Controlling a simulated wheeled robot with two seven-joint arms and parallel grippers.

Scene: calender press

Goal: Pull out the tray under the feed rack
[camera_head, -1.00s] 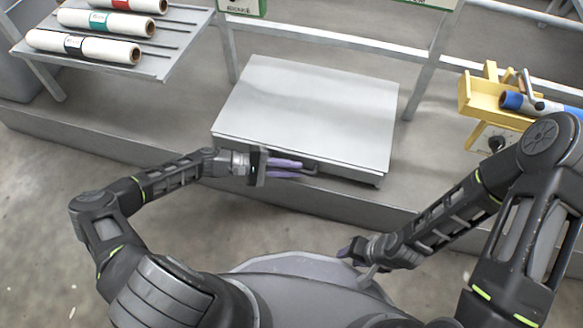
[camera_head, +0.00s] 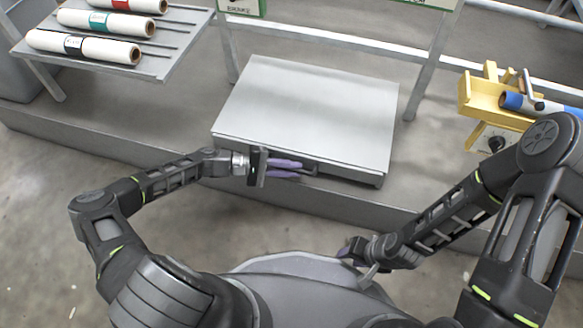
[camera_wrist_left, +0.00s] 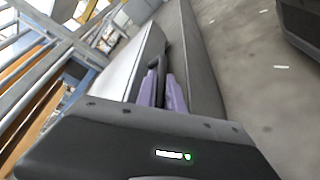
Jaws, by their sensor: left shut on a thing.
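The tray (camera_head: 310,112) shows as a wide, flat, light-grey box with a plain top, low between the legs of a grey metal frame on a raised floor step. A dark bar handle (camera_head: 312,171) is on its front face. My left gripper (camera_head: 291,169) is at this front face, its purple fingers shut on the handle. In the left wrist view the fingers (camera_wrist_left: 162,92) lie around the dark handle (camera_wrist_left: 157,72) beside the tray (camera_wrist_left: 118,70). My right gripper (camera_head: 350,248) hangs low in front of my base, away from the tray; its finger gap is not clear.
A sloped rack (camera_head: 150,60) with several white rolls stands at the upper left. A yellow holder (camera_head: 483,100) with a blue-ended roll is at the right. The grey step (camera_head: 120,150) runs under the tray. The floor before it is clear at the left.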

